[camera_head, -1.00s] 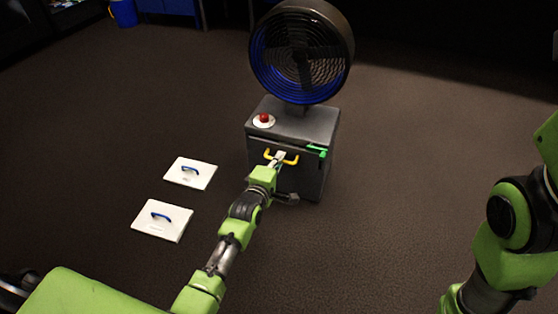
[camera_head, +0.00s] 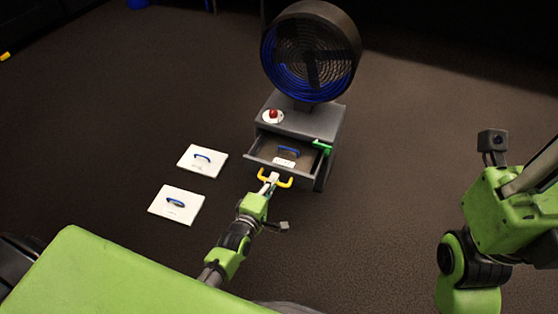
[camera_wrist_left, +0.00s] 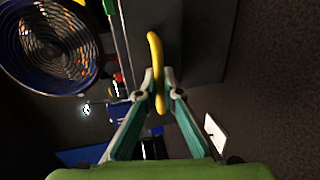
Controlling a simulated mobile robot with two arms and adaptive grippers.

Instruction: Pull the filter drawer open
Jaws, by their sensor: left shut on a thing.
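The filter drawer (camera_head: 264,152) stands pulled out of the front of the grey fan cabinet (camera_head: 312,119). Inside it lies a white panel (camera_head: 284,162) with a blue handle. My left gripper (camera_head: 271,177) is shut on the drawer's yellow handle (camera_head: 289,183). In the left wrist view, the handle (camera_wrist_left: 154,48) passes between the fingertips of my left gripper (camera_wrist_left: 159,96). My right arm shows at the right of the head view, but its fingers cannot be made out.
A large round fan (camera_head: 311,52) stands on the cabinet. A red button (camera_head: 273,114) sits on its top, and a green latch (camera_head: 322,146) is at the right edge. Two white panels with blue handles (camera_head: 202,161) (camera_head: 176,204) lie on the floor at left. The floor to the right is clear.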

